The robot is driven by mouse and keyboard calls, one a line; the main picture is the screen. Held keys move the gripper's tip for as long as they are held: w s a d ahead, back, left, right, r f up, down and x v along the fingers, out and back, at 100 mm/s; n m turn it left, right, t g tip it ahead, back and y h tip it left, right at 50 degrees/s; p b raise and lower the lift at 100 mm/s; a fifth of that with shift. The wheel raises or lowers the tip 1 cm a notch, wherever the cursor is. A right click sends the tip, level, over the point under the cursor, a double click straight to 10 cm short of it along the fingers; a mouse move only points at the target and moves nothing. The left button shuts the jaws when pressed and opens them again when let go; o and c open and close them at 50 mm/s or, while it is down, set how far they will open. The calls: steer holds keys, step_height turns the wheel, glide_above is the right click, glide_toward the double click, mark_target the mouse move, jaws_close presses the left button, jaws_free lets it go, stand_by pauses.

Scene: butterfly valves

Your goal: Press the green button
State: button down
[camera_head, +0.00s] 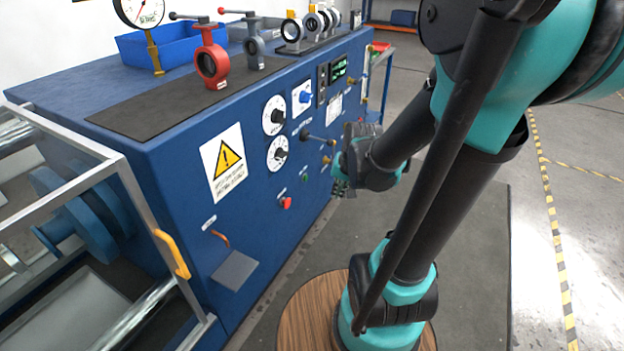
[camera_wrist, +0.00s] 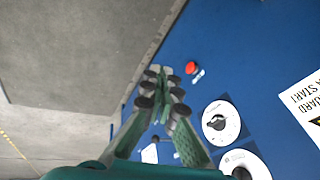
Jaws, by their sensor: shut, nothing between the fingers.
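The green button (camera_head: 305,178) is on the blue front panel of the machine, to the upper right of the red button (camera_head: 287,203) in the head view. My gripper (camera_head: 341,178) is in front of the panel, to the right of the green button in the head view. In the wrist view its fingers (camera_wrist: 163,74) are together and empty, pointing along the panel. I cannot tell whether they touch it.
Dials (camera_head: 276,115), a lever (camera_head: 316,137) and a warning sign (camera_head: 223,163) are on the same blue panel. Valves, including a red one (camera_head: 212,63), stand on top. A guard frame (camera_head: 135,190) with a yellow handle is at left. Grey floor is clear at right.

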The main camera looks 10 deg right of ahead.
mark_target(306, 178)
steer(key=w+d+f+m+y, duration=0.15)
steer(key=w+m, duration=0.35)
steer(key=w, duration=0.6)
steer(key=w+f+m+y, duration=0.25)
steer(key=w+m, duration=0.25)
steer(key=w, duration=0.6)
steer(key=w+d+f+m+y, duration=0.1)
steer(key=w+d+f+m, duration=0.2)
steer(key=w+f+m, duration=0.2)
steer(key=w+d+f+m+t+y, duration=0.1)
steer(key=w+d+f+m, duration=0.2)
steer(key=w+f+m, duration=0.3)
steer(key=w+f, duration=0.4)
steer(key=f, duration=0.3)
steer(key=shift+d, duration=0.25)
steer(key=w+a+f, duration=0.6)
steer(key=a+f, duration=0.1)
steer(key=a, duration=0.2)
steer(key=shift+w, duration=0.35)
